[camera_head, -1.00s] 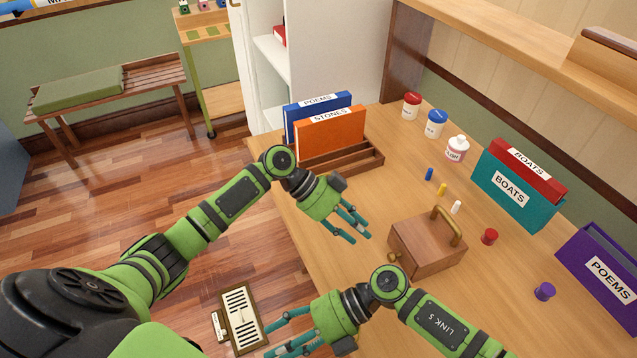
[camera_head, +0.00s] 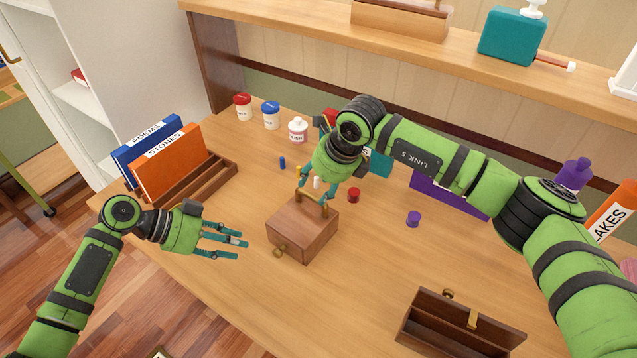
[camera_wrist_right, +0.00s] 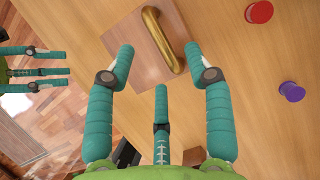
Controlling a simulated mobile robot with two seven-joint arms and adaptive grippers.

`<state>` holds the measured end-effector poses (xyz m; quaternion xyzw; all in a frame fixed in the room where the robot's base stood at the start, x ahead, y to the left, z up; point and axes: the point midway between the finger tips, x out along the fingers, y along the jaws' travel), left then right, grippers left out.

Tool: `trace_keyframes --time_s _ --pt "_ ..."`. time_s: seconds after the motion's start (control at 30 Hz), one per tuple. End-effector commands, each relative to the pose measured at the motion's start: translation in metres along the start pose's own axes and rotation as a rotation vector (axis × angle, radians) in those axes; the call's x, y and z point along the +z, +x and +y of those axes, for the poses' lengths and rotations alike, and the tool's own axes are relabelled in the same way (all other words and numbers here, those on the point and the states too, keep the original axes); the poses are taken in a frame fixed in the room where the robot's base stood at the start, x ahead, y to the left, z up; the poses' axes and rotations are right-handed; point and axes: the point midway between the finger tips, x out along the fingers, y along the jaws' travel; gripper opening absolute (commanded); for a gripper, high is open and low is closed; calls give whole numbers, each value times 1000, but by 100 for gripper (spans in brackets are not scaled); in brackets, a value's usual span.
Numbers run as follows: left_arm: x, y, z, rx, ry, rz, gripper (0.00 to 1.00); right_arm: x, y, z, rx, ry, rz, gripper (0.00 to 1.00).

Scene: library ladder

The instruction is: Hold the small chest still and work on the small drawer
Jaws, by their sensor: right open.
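The small wooden chest (camera_head: 300,240) stands upright on the desk with a brass handle (camera_head: 308,203) on top. A brass knob (camera_head: 280,251) is on its front-left face, which I take for the small drawer's; the drawer looks shut. My right gripper (camera_head: 318,200) is open above the chest, fingers pointing down around the handle. In the right wrist view the handle (camera_wrist_right: 160,35) lies between the open fingertips (camera_wrist_right: 159,58), with no clear contact. My left gripper (camera_head: 238,241) is open and empty, left of the chest, apart from it. It also shows in the right wrist view (camera_wrist_right: 60,70).
An open dark wooden box (camera_head: 460,330) lies at the front right. A red cap (camera_head: 353,195) and purple cap (camera_head: 413,219) are right of the chest. A book rack (camera_head: 205,180) stands at the left, jars (camera_head: 270,115) behind.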

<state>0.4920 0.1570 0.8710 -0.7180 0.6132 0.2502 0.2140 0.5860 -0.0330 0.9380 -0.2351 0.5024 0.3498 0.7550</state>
Motion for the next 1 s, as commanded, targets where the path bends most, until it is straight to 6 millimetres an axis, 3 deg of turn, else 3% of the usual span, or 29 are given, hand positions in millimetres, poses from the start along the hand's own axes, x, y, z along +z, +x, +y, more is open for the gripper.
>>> trace_keyframes --time_s 0.4,0.8,0.93,1.0 --pt "0 0 0 0 0 0 39 0 57 2 3 2 2 53" --pt "0 0 0 0 0 0 39 -1 65 2 3 1 2 53" --pt "0 0 0 0 0 0 39 -1 65 2 3 1 2 1" --pt "0 0 0 0 0 0 39 -1 65 2 3 1 2 0"
